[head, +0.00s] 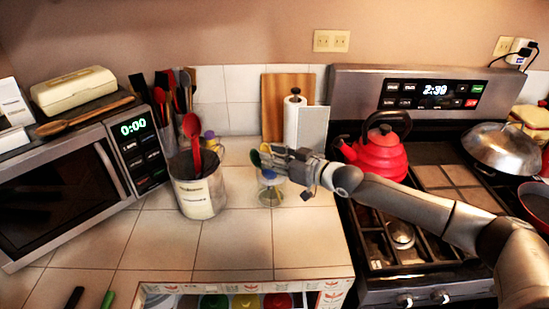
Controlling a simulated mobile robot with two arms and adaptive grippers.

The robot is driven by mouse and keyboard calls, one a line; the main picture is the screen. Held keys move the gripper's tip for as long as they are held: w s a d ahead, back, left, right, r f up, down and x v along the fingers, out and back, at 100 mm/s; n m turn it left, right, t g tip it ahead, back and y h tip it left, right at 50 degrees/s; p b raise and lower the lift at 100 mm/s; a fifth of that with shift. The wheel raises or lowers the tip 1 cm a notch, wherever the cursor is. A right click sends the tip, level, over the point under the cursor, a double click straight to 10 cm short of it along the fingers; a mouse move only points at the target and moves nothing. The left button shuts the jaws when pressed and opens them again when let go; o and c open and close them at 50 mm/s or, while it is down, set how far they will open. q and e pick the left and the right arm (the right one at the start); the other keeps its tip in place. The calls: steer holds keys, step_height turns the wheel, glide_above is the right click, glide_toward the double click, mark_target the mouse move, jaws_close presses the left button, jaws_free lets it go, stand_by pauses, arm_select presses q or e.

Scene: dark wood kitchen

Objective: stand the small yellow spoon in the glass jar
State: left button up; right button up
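A small glass jar (270,192) stands on the tiled counter, right of the metal utensil canister. Something blue shows at its mouth. My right gripper (268,158) reaches in from the right and is just above the jar's mouth, its fingers pointing left. My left gripper is not in view.
The canister (199,192) with a red spoon (192,130) stands left of the jar. A microwave (70,175) is further left. A paper towel roll (293,118) stands behind my gripper. A red kettle (382,158) sits on the stove. An open drawer (322,296) is below the front edge.

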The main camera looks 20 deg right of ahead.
steer(key=v, duration=1.2)
steer(key=shift+f, duration=0.1)
stand_by(0.9)
